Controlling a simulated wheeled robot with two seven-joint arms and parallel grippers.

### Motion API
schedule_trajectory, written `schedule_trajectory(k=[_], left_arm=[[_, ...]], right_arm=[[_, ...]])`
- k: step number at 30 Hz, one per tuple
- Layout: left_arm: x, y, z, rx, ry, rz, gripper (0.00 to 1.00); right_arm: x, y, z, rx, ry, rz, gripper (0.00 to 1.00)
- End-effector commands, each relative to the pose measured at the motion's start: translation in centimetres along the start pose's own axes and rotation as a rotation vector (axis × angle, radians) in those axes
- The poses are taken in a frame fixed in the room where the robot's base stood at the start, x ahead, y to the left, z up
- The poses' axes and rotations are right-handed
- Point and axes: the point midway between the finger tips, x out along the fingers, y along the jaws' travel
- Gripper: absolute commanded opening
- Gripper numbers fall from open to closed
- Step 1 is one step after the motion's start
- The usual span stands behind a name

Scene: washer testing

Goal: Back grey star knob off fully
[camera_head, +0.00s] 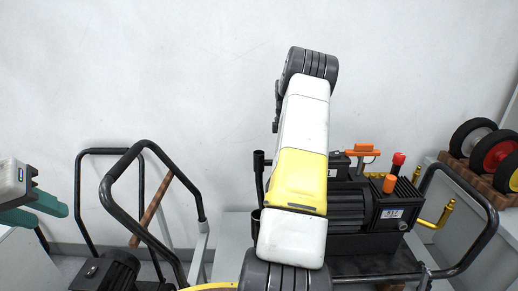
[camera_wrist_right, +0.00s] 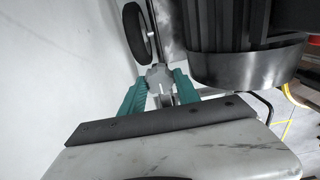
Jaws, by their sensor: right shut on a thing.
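The grey star knob (camera_wrist_right: 158,74) is in the right wrist view, at the upper middle, on a shaft below a dark wheel. My right gripper (camera_wrist_right: 160,88) has its teal fingers on either side of the knob and is shut on it. The fingers partly cover the knob's sides. In the head view, my right arm stands in front of the machine, and the knob and right gripper do not show there. My left gripper (camera_head: 42,212) is at the left edge of the head view, far from the machine. Its teal fingers overlap in the picture, so their gap is unclear.
A black motor (camera_head: 346,208) sits on a cart with a black tube handle (camera_head: 486,236). An orange T-handle (camera_head: 362,150) and a red-capped part (camera_head: 398,159) rise beside it. Another black-framed cart (camera_head: 128,160) stands left. Wheels (camera_head: 494,152) lie on a rack at right.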

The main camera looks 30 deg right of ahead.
Motion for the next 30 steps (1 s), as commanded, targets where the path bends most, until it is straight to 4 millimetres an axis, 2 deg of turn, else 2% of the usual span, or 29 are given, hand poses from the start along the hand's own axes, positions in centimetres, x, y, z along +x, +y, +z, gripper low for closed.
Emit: schedule_trajectory(k=[10, 11, 13, 14, 23, 26, 30], left_arm=[[0.0, 0.0, 0.0, 0.000, 0.000, 0.000, 0.36], [0.0, 0.0, 0.0, 0.000, 0.000, 0.000, 0.36], [0.0, 0.0, 0.0, 0.000, 0.000, 0.000, 0.36], [0.0, 0.0, 0.0, 0.000, 0.000, 0.000, 0.36], [0.0, 0.0, 0.0, 0.000, 0.000, 0.000, 0.36], [0.0, 0.0, 0.0, 0.000, 0.000, 0.000, 0.36], [0.0, 0.0, 0.0, 0.000, 0.000, 0.000, 0.36]], right_arm=[[-0.1, 0.1, 0.0, -0.004, -0.001, 0.003, 0.00], [-0.1, 0.1, 0.0, -0.004, -0.001, 0.003, 0.44], [-0.1, 0.1, 0.0, -0.004, -0.001, 0.003, 0.58], [-0.1, 0.1, 0.0, -0.003, -0.001, 0.002, 0.60], [-0.1, 0.0, 0.0, -0.002, -0.001, 0.001, 0.60], [-0.9, 0.1, 0.0, -0.002, -0.001, 0.003, 0.60], [-3.1, 0.1, 0.0, -0.002, -0.001, 0.004, 0.60]])
